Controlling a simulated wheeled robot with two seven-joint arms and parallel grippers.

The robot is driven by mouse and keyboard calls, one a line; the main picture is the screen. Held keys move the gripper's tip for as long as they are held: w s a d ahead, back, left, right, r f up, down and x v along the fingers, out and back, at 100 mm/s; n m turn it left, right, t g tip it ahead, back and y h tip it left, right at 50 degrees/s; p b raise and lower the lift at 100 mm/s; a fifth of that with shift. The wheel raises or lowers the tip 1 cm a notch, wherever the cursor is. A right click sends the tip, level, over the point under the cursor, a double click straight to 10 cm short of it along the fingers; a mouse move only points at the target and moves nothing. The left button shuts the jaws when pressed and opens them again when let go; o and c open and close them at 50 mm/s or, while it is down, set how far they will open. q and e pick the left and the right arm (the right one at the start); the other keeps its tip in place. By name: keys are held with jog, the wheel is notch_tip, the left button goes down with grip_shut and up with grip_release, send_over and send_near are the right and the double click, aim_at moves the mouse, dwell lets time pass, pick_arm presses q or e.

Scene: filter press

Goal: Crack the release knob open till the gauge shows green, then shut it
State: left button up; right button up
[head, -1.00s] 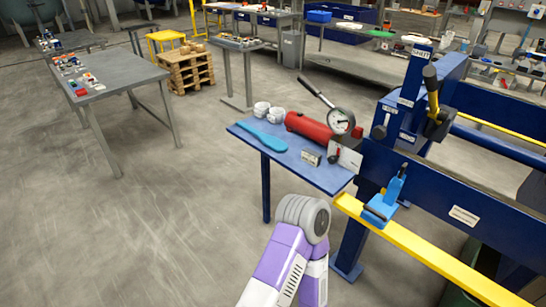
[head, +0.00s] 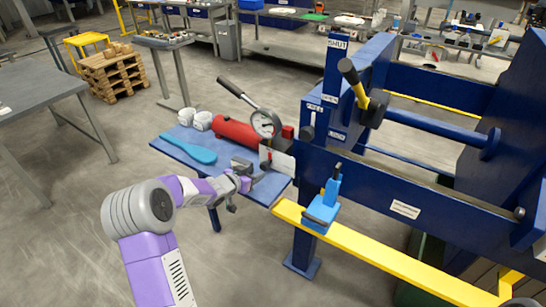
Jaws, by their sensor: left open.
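The red hand pump (head: 235,131) lies on the blue side shelf (head: 170,152), with its black lever slanting up to the left. The round white gauge (head: 264,124) stands at its right end; its needle and coloured zones are too small to read. The release knob cannot be told apart clearly among the small dark parts below the gauge. My left gripper (head: 240,186) is open and empty. It is at the shelf's front edge, below and left of the gauge in the picture, apart from the pump. My right gripper is out of view.
A light blue paddle (head: 188,149) and white rolls (head: 196,119) lie left of the pump. A pale plate (head: 278,161) stands below the gauge. The blue press frame (head: 408,188), a blue clamp (head: 323,209) and a yellow rail (head: 370,256) are to the right.

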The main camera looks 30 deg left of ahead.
aim_at(263, 166)
pick_arm(q)
jog(key=shift+w+a+r, duration=0.2)
jog(key=shift+w+r, duration=0.1)
jog(key=shift+w, duration=0.15)
jog(key=b+x, duration=0.1)
jog(key=x, duration=0.3)
jog(key=shift+w+d+f, duration=0.1)
jog(key=shift+w+f, duration=0.4)
jog(key=shift+w, duration=0.5)
jog(key=shift+c, duration=0.5)
